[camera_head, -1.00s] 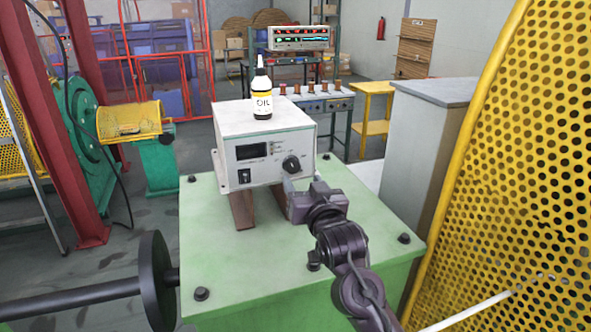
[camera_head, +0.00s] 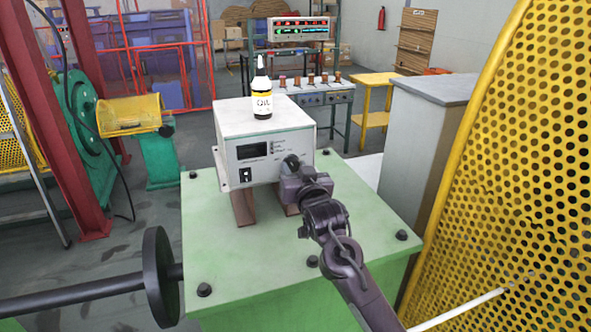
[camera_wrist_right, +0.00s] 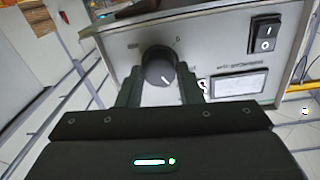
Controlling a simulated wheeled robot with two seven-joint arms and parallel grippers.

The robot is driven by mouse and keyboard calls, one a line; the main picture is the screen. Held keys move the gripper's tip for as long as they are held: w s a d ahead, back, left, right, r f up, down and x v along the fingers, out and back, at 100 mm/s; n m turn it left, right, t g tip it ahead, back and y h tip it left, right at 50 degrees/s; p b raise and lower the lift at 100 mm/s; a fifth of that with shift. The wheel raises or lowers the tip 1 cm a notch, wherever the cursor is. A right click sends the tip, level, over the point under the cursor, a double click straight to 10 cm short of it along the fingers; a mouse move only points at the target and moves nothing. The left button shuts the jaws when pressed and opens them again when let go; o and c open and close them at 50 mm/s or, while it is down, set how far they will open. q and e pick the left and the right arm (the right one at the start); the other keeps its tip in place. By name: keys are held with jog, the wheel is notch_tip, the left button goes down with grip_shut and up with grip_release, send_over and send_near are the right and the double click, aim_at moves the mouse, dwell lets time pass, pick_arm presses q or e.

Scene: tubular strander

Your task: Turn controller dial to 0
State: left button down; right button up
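The controller (camera_head: 264,165) is a white box standing on brown feet on a green machine top, with a dark display and a rocker switch on its front. Its dark round dial (camera_wrist_right: 159,67) shows in the right wrist view, with a white pointer mark near its lower edge and panel markings around it. My right gripper (camera_wrist_right: 160,84) is at the panel, its two fingers spread on either side of the dial. Whether they touch it I cannot tell. In the head view the right gripper (camera_head: 291,172) partly covers the dial. My left gripper is not in view.
An oil bottle (camera_head: 262,88) stands upright on the controller. Bolts stud the green machine top (camera_head: 250,260). A yellow perforated guard (camera_head: 510,180) rises at the right, and a grey cabinet (camera_head: 415,150) stands behind. A black disc on a shaft (camera_head: 160,277) is at the left front.

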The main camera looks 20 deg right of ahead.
jog(key=c, duration=0.4)
jog(key=shift+n, duration=0.3)
jog(key=n, duration=0.5)
jog(key=shift+n, duration=0.3)
jog(key=n+b, duration=0.1)
jog(key=n, duration=0.4)
jog(key=shift+f+n+y, duration=0.1)
jog(key=shift+n+y, duration=0.2)
jog(key=shift+y, duration=0.1)
jog(key=n+b, duration=0.1)
jog(key=n, duration=0.3)
jog(key=shift+f+n+t, duration=0.1)
jog(key=shift+n+t, duration=0.2)
jog(key=shift+n, duration=0.1)
jog(key=n+b, duration=0.3)
jog(key=n, duration=0.2)
jog(key=shift+n+y, duration=0.3)
